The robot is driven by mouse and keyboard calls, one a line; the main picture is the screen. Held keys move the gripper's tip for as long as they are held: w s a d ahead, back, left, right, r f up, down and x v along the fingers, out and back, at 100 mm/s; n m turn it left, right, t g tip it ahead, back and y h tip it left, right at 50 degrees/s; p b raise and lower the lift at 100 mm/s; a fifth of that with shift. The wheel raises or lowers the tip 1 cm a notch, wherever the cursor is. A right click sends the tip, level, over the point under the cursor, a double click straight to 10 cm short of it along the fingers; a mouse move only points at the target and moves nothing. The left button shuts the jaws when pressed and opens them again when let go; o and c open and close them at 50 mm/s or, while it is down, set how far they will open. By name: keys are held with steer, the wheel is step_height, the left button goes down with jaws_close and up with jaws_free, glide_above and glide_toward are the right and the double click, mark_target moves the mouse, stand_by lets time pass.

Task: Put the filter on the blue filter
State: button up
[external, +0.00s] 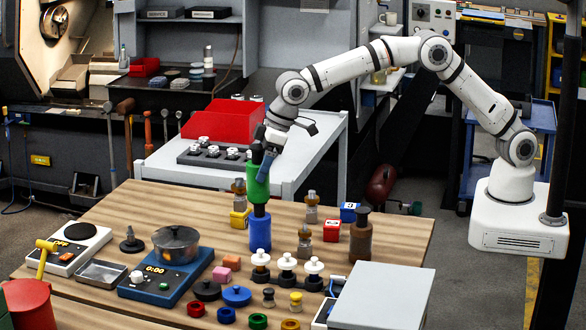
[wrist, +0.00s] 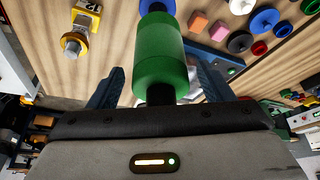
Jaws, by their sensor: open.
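The green filter (external: 257,183) is a cylinder with a dark neck below it. It appears to stand on top of the blue filter (external: 260,234), nearly upright and in line with it. The blue filter stands on the wooden table. My gripper (external: 262,160) is at the upper part of the green filter, with its jaws open on either side. In the wrist view, my blue fingers (wrist: 160,88) are spread around the green filter (wrist: 160,62), with a gap at each side. Part of the blue filter (wrist: 157,7) shows beyond it. The exact contact between the filters is hard to see.
The wooden table (external: 150,210) is crowded. Small yellow (external: 240,219), red (external: 331,231) and blue (external: 349,212) blocks and a brown bottle (external: 361,238) stand near the filters. White-topped pieces (external: 287,267) stand in front. A blue scale with a pot (external: 175,245) is to the left.

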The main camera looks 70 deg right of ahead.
steer(key=b+v, duration=0.2)
steer(key=v, duration=1)
steer(key=s+d+r+m, duration=0.1)
steer(key=s+d+r, duration=0.15)
steer(key=d, duration=0.45)
steer(key=s+d+r+m, duration=0.1)
steer(key=s+d, duration=0.3)
steer(key=d, duration=0.4)
steer(key=s+d+f+m, duration=0.1)
steer(key=s+d+f, duration=0.2)
steer(key=s+d, duration=0.3)
steer(key=s+d+f+m+h, duration=0.1)
steer(key=s+d+f, duration=0.3)
steer(key=s, duration=0.9)
steer(key=s+d+f+m+h, duration=0.1)
steer(key=s+d+f, duration=0.2)
steer(key=s+d, duration=0.7)
steer(key=shift+g, duration=0.3)
